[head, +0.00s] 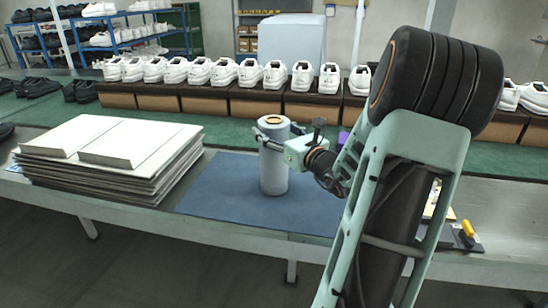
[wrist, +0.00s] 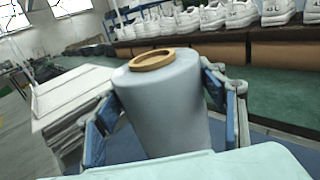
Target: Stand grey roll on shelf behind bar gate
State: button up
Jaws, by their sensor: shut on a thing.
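The grey roll (head: 274,172) is upright at the blue mat on the bench in the head view. Its base looks at or very near the mat; I cannot tell whether it touches. My gripper (head: 275,132) is shut around the roll's upper part, coming from the right. In the wrist view the roll (wrist: 168,105) fills the middle, with a tan core ring on top. The blue-padded fingers of my gripper (wrist: 165,108) are on both sides of it. I cannot make out a bar gate or the shelf behind it in either view.
A stack of white boards (head: 105,160) lies left of the blue mat (head: 225,190). Behind, a green belt (head: 215,130) runs before a row of white shoes on brown boxes. A blue shoe rack (head: 120,42) stands far left. A yellow-handled tool (head: 468,232) lies right.

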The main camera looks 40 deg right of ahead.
jog(key=c, duration=1)
jog(key=shift+r, duration=0.15)
